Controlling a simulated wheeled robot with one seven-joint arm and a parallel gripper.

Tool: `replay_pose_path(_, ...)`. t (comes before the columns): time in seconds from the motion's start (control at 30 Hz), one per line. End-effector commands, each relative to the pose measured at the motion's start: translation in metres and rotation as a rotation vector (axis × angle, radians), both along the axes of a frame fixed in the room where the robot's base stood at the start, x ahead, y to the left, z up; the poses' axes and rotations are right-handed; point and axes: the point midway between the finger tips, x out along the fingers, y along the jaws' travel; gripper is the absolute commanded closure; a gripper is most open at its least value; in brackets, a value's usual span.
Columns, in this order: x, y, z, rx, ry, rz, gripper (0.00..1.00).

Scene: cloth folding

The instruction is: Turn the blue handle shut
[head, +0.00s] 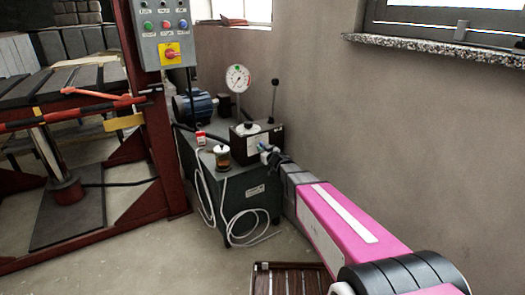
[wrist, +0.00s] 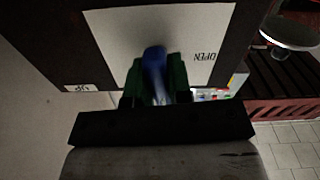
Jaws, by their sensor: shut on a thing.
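The blue handle (wrist: 155,70) stands in the middle of the wrist view, in front of a pale plate (wrist: 205,28) with the word OPEN, upside down, near its right edge. My gripper (wrist: 157,80) has its green fingers on both sides of the handle and is shut on it. The fingers hide part of the handle. In the head view my gripper (head: 269,155) is at the front right of a dark box (head: 244,146) on a grey tank unit (head: 250,195). There the handle is a tiny blue spot, mostly hidden by the gripper.
A pressure gauge (head: 238,78) and a black-knobbed lever (head: 274,95) rise near the box. A red press frame (head: 158,120) stands left, the wall right. A slatted brown thing (head: 290,280) lies below my arm.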

Motion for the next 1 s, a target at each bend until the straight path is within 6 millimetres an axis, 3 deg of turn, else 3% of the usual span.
replay_pose_path(0.3,-0.0007,-0.0003,-0.0010,0.104,0.073,0.000,1.00)
replay_pose_path(0.87,-0.0008,-0.0004,-0.0012,0.128,0.090,-0.001,1.00)
replay_pose_path(0.9,-0.0008,-0.0004,-0.0011,0.127,0.089,-0.001,0.71)
replay_pose_path(0.97,-0.0008,-0.0003,-0.0010,0.127,0.088,-0.001,0.55)
replay_pose_path(1.0,-0.0008,-0.0003,-0.0009,0.127,0.088,-0.001,0.55)
